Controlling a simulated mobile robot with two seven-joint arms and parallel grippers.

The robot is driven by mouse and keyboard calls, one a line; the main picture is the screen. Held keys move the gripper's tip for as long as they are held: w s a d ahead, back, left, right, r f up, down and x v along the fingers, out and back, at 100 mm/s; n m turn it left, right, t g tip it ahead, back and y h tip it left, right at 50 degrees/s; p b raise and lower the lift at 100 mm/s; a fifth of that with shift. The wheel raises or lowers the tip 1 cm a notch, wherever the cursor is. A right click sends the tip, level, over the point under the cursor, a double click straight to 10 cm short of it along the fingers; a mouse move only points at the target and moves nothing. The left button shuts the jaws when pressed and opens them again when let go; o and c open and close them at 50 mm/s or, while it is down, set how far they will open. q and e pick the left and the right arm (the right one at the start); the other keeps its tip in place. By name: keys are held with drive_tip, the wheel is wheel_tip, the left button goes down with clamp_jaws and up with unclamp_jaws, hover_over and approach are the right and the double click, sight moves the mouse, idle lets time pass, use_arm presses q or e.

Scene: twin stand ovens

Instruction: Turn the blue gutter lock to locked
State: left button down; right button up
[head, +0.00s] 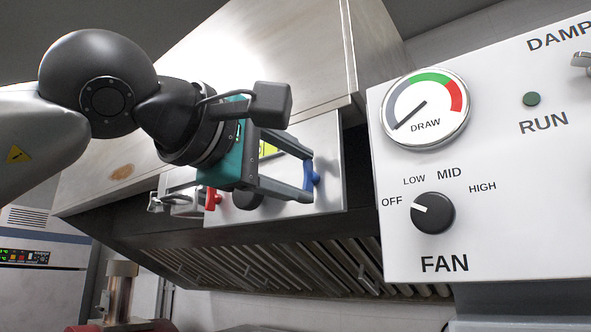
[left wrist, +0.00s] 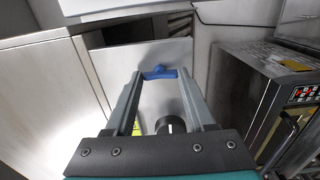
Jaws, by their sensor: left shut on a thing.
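The blue gutter lock (head: 311,177) is a small blue handle on a pale metal plate (head: 328,150) fixed to the hood. My left gripper (head: 308,178) reaches in from the left and is shut on the blue handle, with a fingertip on each side of it. In the left wrist view the blue lock (left wrist: 160,73) lies crosswise between the fingertips. Its base on the plate is partly hidden by the fingers. I cannot read any lock marking. My right gripper is not in view.
A red handle (head: 212,199) and a black knob (head: 246,197) are near the left gripper, with a yellow label (head: 268,149) above. A white panel with a draw gauge (head: 426,109) and fan knob (head: 433,213) stands to the right. Hood filters (head: 270,268) lie below. An oven (left wrist: 262,90) shows in the left wrist view.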

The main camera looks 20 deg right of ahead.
use_arm(q)
drive_tip(key=shift+c, duration=1.2)
unclamp_jaws()
drive_tip(key=b+v, duration=0.4)
drive_tip(key=v, duration=1.1)
drive_tip(key=shift+s, duration=0.15)
